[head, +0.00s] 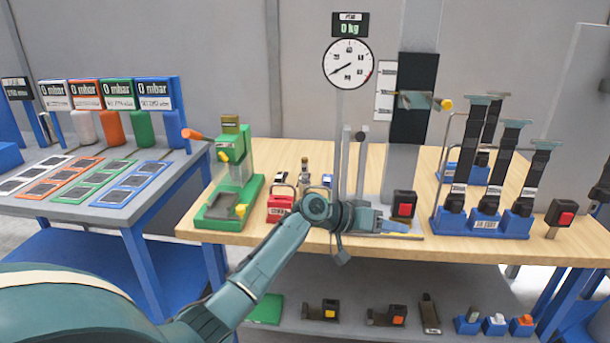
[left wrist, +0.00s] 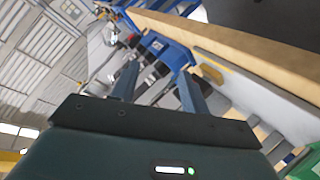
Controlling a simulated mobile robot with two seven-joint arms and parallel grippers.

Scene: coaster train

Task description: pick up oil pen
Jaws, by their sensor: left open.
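I cannot tell for sure which item is the oil pen. A slim upright bottle-like item (head: 304,172) stands on the wooden table behind my left wrist and may be it. My left gripper (head: 395,226) is over the table's front edge, pointing right, in front of the grey stand with the dial. In the left wrist view my left gripper (left wrist: 158,78) shows its two fingers apart with nothing held between them. The view beyond the fingers is tilted and shows a blue rack (left wrist: 160,47). My right gripper is not in view.
A green press (head: 236,180) and a red box (head: 281,206) stand left of my wrist. A black block with a red button (head: 404,206) is close to the gripper. A blue rack with black tools (head: 482,222) stands right. A lower shelf (head: 370,285) holds several small items.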

